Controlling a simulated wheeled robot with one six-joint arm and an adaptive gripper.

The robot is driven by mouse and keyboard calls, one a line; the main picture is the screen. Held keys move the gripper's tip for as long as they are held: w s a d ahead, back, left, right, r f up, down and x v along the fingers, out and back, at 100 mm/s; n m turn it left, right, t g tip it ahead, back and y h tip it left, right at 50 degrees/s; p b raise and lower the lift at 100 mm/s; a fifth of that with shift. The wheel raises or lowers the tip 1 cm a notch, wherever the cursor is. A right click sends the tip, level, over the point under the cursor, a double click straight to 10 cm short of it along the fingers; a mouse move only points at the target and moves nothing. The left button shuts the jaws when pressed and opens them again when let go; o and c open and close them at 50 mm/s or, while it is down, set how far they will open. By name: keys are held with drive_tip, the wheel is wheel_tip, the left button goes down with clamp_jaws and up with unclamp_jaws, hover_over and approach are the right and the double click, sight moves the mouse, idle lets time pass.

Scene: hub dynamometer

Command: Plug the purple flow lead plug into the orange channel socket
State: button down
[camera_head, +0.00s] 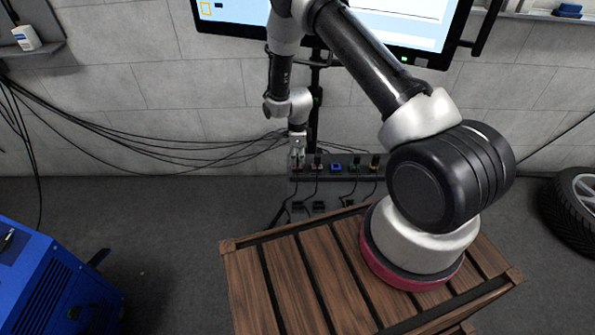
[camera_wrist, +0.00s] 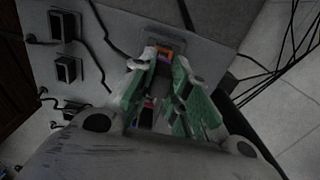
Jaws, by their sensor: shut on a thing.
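My gripper (camera_wrist: 162,78) is shut on the purple plug (camera_wrist: 162,69), which shows only as a small dark purple patch between the green-padded fingers. The orange socket (camera_wrist: 165,52) is right at the fingertips in the wrist view, on a grey panel. The plug is at or very close to the socket; I cannot tell how far in it is. In the head view my gripper (camera_head: 297,152) points down at the left end of the socket panel, and the plug and orange socket are too small to make out.
A wooden slatted platform (camera_head: 290,285) and a blue machine (camera_head: 50,280) stand nearer. A monitor (camera_head: 400,25) is above.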

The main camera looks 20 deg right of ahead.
drive_tip(key=shift+f, duration=0.3)
drive_tip(key=c, duration=1.3)
unclamp_jaws()
wheel_tip(320, 180, up, 12)
